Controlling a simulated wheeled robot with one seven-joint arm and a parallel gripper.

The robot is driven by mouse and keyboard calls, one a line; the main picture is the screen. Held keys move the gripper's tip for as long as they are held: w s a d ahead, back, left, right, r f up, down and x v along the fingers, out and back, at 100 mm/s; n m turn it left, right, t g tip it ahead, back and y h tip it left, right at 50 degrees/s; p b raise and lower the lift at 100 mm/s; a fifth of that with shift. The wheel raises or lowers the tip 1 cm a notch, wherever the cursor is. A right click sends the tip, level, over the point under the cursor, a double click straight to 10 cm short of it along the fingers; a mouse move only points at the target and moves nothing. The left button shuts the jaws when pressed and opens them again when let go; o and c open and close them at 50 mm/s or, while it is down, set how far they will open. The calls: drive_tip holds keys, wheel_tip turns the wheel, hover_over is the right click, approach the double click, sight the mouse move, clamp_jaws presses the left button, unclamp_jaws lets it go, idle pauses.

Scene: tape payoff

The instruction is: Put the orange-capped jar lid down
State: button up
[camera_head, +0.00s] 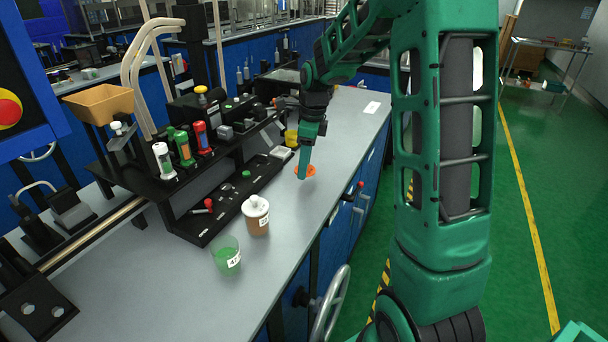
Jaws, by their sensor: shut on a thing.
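The orange lid (309,171) is at the tip of my green gripper (303,172), low over the grey bench top near its right edge. My gripper points down and is shut on the lid; its fingers hide part of it. I cannot tell whether the lid touches the bench. A brown jar with a white top (256,216) and a label stands on the bench, nearer to me and left of the lid. An open clear cup with green contents (226,257) and a label stands in front of that jar.
The grey bench top (180,290) is clear at the front. A black rack (200,225) with small tools and bottles runs along the left of the lid. A yellow container (291,137) stands behind the gripper. A white card (372,107) lies farther back. A handwheel (330,305) sticks out in front.

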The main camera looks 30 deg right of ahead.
sight(310, 170)
drive_tip(key=shift+f, duration=2)
drive_tip(key=o, duration=1)
drive_tip(key=shift+f, duration=0.1)
drive_tip(key=r, duration=0.7)
drive_tip(key=d+r, duration=0.1)
drive_tip(key=r, duration=0.3)
drive_tip(key=shift+s, duration=0.4)
drive_tip(key=shift+s+r, duration=0.15)
drive_tip(key=shift+r, duration=0.45)
